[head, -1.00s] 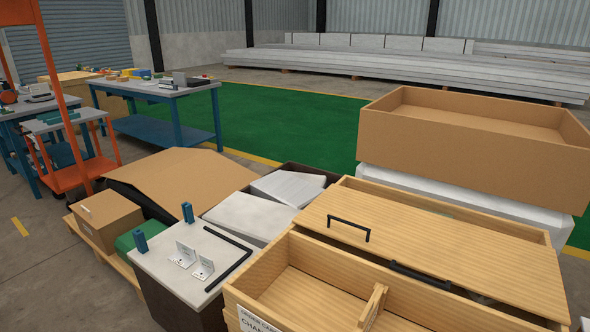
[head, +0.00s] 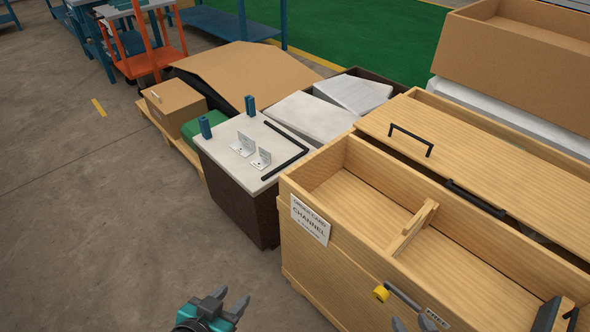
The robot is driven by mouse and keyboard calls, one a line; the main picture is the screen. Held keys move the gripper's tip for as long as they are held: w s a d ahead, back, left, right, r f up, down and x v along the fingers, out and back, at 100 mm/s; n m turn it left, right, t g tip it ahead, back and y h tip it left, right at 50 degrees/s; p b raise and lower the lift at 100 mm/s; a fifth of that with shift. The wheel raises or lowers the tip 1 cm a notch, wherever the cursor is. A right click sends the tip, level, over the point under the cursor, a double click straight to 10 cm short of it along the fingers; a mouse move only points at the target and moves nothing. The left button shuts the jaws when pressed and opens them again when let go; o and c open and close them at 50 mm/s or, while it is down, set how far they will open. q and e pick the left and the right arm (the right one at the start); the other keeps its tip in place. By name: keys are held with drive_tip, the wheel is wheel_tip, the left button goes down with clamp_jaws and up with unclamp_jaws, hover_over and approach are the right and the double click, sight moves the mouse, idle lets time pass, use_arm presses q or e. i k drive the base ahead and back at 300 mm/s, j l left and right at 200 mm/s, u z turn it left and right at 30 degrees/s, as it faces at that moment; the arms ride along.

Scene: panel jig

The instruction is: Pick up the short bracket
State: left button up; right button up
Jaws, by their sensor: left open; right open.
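Two pale L-shaped brackets stand on the light top of a dark box (head: 214,157). The one on the right looks like the short bracket (head: 262,160); the other bracket (head: 243,147) is a little larger and stands behind it to the left. Both are small in the picture, and neither is held. My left gripper (head: 230,299) is open and empty at the bottom, in front of and well below the box top. My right gripper (head: 413,325) shows only its fingertips at the bottom edge, open, in front of the wooden crate.
A black angled bar (head: 299,152) lies right of the brackets. A wooden crate (head: 318,268) with a label, divider and black handles fills the right. Bare floor (head: 110,250) lies left.

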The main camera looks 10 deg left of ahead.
sight(261, 163)
drive_tip(key=i+j, duration=0.1)
drive_tip(key=j, duration=0.35)
drive_tip(key=i+j, duration=0.1)
drive_tip(key=j, duration=0.4)
drive_tip(key=i+j, duration=0.15)
drive_tip(key=j, duration=0.2)
drive_tip(key=i+j+z, duration=0.1)
drive_tip(key=j, duration=0.2)
drive_tip(key=i+j, duration=0.2)
drive_tip(key=j, duration=0.15)
drive_tip(key=i+j+z, duration=0.1)
drive_tip(key=j, duration=0.25)
drive_tip(key=i+j, duration=0.2)
drive_tip(key=j, duration=0.15)
drive_tip(key=i+j+z, duration=0.1)
drive_tip(key=i, duration=0.35)
drive_tip(key=i+j, duration=0.4)
drive_tip(key=l+z, duration=0.05)
